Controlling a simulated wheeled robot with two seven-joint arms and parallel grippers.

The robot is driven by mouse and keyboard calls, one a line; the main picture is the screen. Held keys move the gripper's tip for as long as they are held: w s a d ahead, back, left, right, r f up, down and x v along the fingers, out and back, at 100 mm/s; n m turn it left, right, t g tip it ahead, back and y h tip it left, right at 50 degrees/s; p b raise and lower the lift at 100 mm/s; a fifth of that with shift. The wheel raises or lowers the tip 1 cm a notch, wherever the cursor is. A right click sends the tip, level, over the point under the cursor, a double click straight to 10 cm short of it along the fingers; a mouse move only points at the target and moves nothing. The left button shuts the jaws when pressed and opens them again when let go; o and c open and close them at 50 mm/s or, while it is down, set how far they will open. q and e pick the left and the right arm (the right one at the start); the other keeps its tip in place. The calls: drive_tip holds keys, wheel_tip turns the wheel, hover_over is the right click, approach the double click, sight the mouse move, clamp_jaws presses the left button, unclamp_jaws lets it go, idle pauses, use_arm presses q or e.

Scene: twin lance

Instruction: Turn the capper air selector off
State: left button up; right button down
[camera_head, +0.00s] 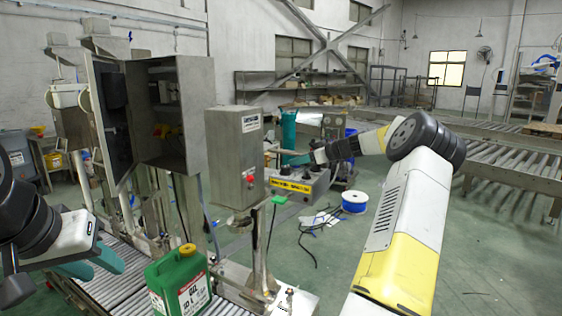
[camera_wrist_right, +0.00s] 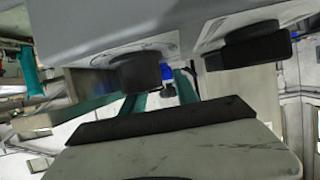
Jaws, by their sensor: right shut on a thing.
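A grey control box (camera_head: 300,186) with a yellow label strip stands to the right of a steel cabinet in the head view. Black knobs sit on its panel; one knob (camera_wrist_right: 140,73) is close to my right gripper's teal fingers in the wrist view, and a second knob (camera_wrist_right: 247,47) is to its right. I cannot read which is the capper air selector. My right gripper (camera_head: 298,160) is at the box's top, shut on a black knob, its contact partly hidden. My left gripper (camera_head: 95,264) is low at the left, away from the box; its finger gap is unclear.
The steel cabinet (camera_head: 235,155) has a red button. A green jug (camera_head: 178,283) with a yellow cap stands on the roller conveyor at the front. A blue-and-white spool (camera_head: 354,202) and black cable lie on the floor. Green floor is open on the right.

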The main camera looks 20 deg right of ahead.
drive_tip(key=shift+s+a+m+t+h, duration=0.15)
drive_tip(key=shift+m+t+h, duration=0.45)
drive_tip(key=shift+m+h, duration=0.7)
drive_tip(key=shift+w+a+m+t+h, duration=0.1)
drive_tip(key=shift+m+t+h, duration=0.5)
drive_tip(key=shift+m+h, duration=0.7)
drive_tip(key=c, duration=1.2)
unclamp_jaws()
drive_tip(key=shift+s, duration=0.1)
drive_tip(key=v, duration=0.6)
drive_tip(key=shift+s+d+r, duration=0.1)
drive_tip(key=shift+s+r, duration=0.3)
drive_tip(key=shift+s, duration=0.35)
